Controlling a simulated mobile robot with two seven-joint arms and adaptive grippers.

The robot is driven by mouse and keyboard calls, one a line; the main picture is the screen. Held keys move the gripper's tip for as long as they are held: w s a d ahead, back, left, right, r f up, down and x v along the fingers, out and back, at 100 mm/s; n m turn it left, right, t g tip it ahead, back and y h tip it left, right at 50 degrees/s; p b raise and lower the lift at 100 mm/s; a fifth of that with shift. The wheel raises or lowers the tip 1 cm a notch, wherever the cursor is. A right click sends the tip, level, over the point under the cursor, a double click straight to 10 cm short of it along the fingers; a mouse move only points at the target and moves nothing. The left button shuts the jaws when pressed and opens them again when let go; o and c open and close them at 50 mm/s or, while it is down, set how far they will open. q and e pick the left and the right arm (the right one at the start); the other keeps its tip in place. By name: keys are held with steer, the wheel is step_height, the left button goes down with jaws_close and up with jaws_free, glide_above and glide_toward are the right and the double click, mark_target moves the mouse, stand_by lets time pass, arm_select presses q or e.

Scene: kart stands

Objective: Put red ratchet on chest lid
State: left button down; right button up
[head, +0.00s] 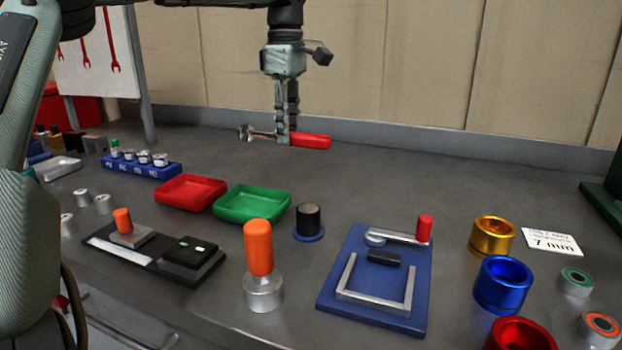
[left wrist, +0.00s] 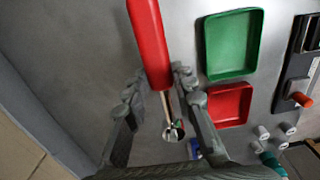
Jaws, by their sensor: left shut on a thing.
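The red ratchet (head: 312,141) has a red handle and a metal head that points left in the head view. In the left wrist view, the ratchet's handle (left wrist: 150,45) runs up the picture between the fingers (left wrist: 160,82). A red box (head: 83,110) shows at the back left, partly hidden by my arm and a tool board; I cannot tell its lid. My right gripper is out of view.
A red tray (head: 190,178) and a green tray (head: 240,215) stand at the bench's middle left. A blue socket holder (head: 141,168) is behind them. An orange-handled tool (head: 259,250), a blue fixture plate (head: 345,270) and coloured rings stand nearer the front. The back right bench is clear.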

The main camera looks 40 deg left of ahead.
arm_select(q)
glide_above(320, 195)
step_height(320, 195, down, 4)
steer(key=shift+a+f, duration=0.15)
steer(key=shift+f, duration=0.1)
steer(key=shift+w+f, duration=0.1)
steer(key=shift+f, duration=2)
steer(key=shift+f, duration=0.1)
steer(key=c, duration=1.3)
jaws_free()
